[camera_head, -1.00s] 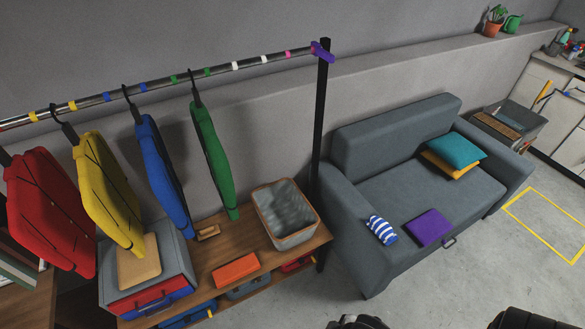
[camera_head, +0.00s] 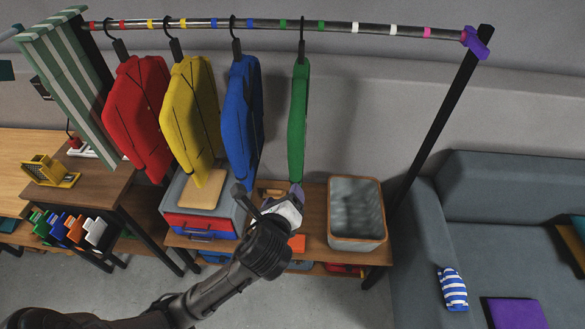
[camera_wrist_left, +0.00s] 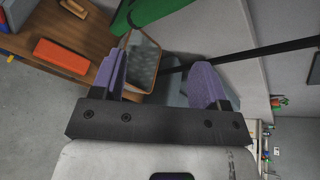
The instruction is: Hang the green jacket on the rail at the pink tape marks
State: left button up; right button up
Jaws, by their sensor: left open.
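The green jacket (camera_head: 298,120) hangs on a black hanger from the metal rail (camera_head: 260,24), with its hook between the two green tape marks. A pink tape mark (camera_head: 428,32) is farther right on the rail, past two white marks and near the purple end piece. My left gripper (camera_head: 293,198) is at the jacket's lower end, its purple fingers apart. In the left wrist view the gripper (camera_wrist_left: 160,82) is open and empty, with the jacket's green edge (camera_wrist_left: 150,12) beyond the fingertips. Contact with the jacket cannot be told. My right gripper is not in view.
Blue (camera_head: 241,120), yellow (camera_head: 190,110) and red (camera_head: 137,115) jackets hang to the left. A grey bin (camera_head: 356,238) stands on the low wooden bench under the rail's right part. A black post (camera_head: 440,130) and grey sofa (camera_head: 405,265) are at the right.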

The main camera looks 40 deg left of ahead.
aim_at(296, 119)
pick_arm(q)
jog(key=w+a+r+m+t+y+b, duration=0.1)
jog(key=w+r+m+t+y+b, duration=0.2)
jog(key=r+m, duration=0.5)
jog(key=shift+n+y, duration=0.4)
jog(key=shift+n, duration=0.2)
jog(key=p+x, duration=0.1)
jog(key=x, duration=0.4)
jog(key=p+x, duration=0.1)
jog(key=x, duration=0.3)
jog(key=p+x, duration=0.1)
jog(key=x, duration=0.4)
jog(key=shift+w+r, duration=0.4)
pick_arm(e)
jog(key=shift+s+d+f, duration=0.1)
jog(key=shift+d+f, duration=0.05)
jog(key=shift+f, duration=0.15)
pick_arm(q)
grip_shut()
jog(key=shift+r, duration=0.1)
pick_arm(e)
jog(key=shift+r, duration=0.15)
